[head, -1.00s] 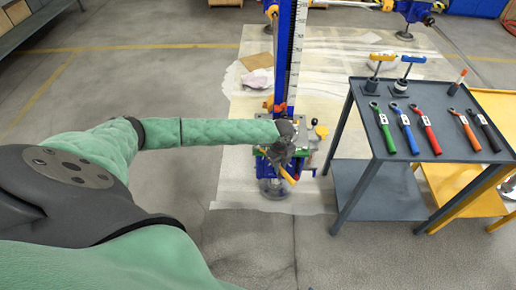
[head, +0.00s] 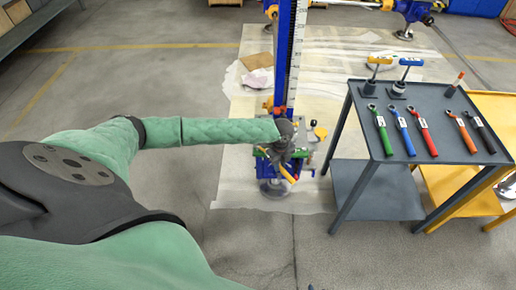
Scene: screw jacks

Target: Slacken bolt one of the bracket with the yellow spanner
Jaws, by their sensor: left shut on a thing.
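The yellow spanner (head: 288,174) slants down and to the right from my left gripper (head: 284,160), which is shut on it. The gripper is at the foot of the blue screw jack column (head: 285,80). The bracket (head: 309,150) there is mostly hidden behind my wrist and gripper. I cannot make out bolt one, or whether the spanner's head is on it. My right gripper is not in view.
A grey cart (head: 440,92) on the right holds green, blue, red, orange and black spanners and two T-handled tools. A yellow cart (head: 497,105) stands behind it. A pale sheet (head: 235,180) lies under the jack. The floor in front is clear.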

